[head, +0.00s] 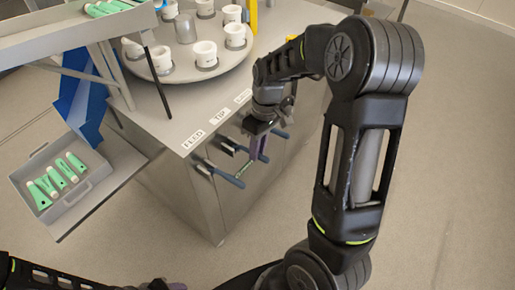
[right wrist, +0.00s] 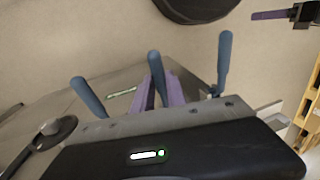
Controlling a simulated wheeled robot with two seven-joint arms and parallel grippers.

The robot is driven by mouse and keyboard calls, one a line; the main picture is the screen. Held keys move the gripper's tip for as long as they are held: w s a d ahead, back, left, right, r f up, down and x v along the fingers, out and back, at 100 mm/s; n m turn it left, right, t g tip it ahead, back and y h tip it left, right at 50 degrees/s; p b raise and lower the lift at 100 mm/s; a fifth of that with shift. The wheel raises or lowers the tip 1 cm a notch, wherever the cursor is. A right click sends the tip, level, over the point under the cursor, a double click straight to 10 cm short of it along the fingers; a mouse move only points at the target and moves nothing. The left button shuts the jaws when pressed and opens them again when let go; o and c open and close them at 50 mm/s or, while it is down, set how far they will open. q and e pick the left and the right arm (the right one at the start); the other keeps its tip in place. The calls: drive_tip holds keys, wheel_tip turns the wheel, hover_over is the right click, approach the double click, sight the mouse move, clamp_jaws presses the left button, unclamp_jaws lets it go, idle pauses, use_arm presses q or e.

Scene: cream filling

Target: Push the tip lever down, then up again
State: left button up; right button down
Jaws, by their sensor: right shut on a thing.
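The tip lever (right wrist: 156,72) is the middle one of three blue-handled levers on the machine's side, below the TIP label (head: 219,118). My right gripper (head: 257,150) is at this lever. In the right wrist view its purple fingers (right wrist: 160,92) are closed on the two sides of the blue handle. The fingers hide part of the lever, and I cannot tell its exact angle. My left gripper (right wrist: 285,15) shows only in part, with a purple finger, at the top right of the right wrist view, away from the levers.
The feed lever (head: 222,174) and the third lever (head: 280,133) flank the tip lever closely. A round turntable (head: 178,72) with white cups is on top. A grey tray (head: 85,184) of green-and-white tubes stands at the left. The floor at right is clear.

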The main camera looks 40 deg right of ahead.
use_arm(q)
drive_tip(key=shift+f, duration=0.15)
idle(0.6)
use_arm(e)
drive_tip(key=shift+d+f+b, duration=0.1)
drive_tip(key=shift+f+b, duration=0.2)
drive_tip(key=shift+b, duration=0.3)
use_arm(q)
wheel_tip(320, 180, down, 40)
drive_tip(key=w+a+t+b, duration=0.1)
drive_tip(key=w+b, duration=0.2)
drive_tip(key=b, duration=3.6)
drive_tip(key=shift+a+n, duration=0.3)
use_arm(e)
wheel_tip(320, 180, down, 10)
drive_tip(key=s+n+t+y, duration=0.1)
drive_tip(key=t+y, duration=0.2)
drive_tip(key=t, duration=0.8)
drive_tip(key=shift+y, duration=0.4)
use_arm(q)
drive_tip(key=shift+s, duration=0.1)
use_arm(e)
drive_tip(key=shift+s+d, duration=0.1)
drive_tip(key=c, duration=1.3)
unclamp_jaws()
drive_tip(key=shift+c, duration=0.2)
